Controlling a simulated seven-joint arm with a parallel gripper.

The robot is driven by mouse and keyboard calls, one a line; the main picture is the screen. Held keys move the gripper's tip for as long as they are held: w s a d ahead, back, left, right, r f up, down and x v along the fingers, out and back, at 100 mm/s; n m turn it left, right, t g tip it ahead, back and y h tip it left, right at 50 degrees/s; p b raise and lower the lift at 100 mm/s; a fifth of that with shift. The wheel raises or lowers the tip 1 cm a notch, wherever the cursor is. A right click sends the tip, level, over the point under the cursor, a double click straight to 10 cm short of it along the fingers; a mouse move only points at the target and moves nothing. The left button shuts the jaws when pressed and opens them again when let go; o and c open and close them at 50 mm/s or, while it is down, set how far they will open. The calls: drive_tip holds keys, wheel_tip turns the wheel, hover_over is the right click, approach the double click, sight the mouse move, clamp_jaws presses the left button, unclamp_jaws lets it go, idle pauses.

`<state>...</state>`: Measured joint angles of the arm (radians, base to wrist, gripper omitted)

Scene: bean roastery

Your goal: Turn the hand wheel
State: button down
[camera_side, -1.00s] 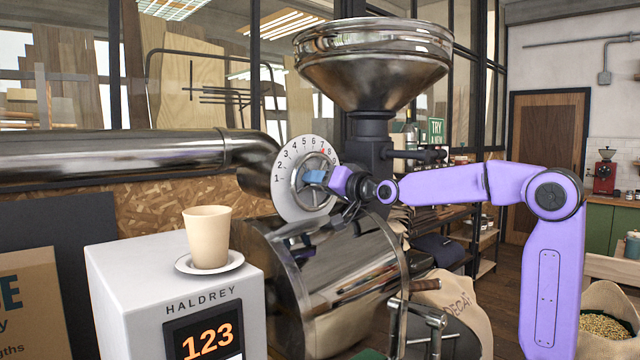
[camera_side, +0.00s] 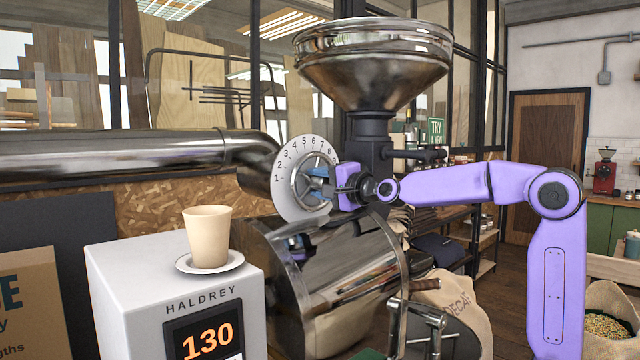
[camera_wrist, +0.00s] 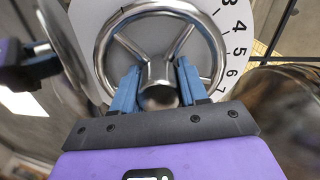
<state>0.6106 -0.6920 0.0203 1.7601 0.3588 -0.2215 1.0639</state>
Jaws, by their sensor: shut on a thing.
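The hand wheel (camera_side: 304,185) is a silver spoked ring in front of a white numbered dial (camera_side: 284,170) on the roaster's pipe. My gripper (camera_side: 318,188) is at the wheel, its body purple and its fingers blue. In the wrist view the hand wheel (camera_wrist: 204,22) fills the upper middle, with the dial (camera_wrist: 235,50) behind it. There my gripper (camera_wrist: 158,88) has one blue finger on each side of the wheel's round hub and a spoke junction, shut on it. The exact contact is partly hidden by the fingers.
A grey Haldrey box (camera_side: 120,290) reads 130 and carries a beige cup (camera_side: 207,238) on a saucer (camera_side: 210,265). A steel hopper (camera_side: 375,70) stands above right of the wheel. The steel roaster drum (camera_side: 335,265) lies below my gripper.

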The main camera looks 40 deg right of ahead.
drive_tip(key=shift+d+r+m, duration=0.25)
drive_tip(key=shift+d+m, duration=0.25)
drive_tip(key=shift+m, duration=0.3)
drive_tip(key=c, duration=0.6)
unclamp_jaws()
drive_tip(key=shift+a+f, duration=0.15)
drive_tip(key=shift+a, duration=0.1)
drive_tip(key=shift+s, duration=0.15)
drive_tip(key=s, duration=1.7)
drive_tip(key=shift+s, duration=0.1)
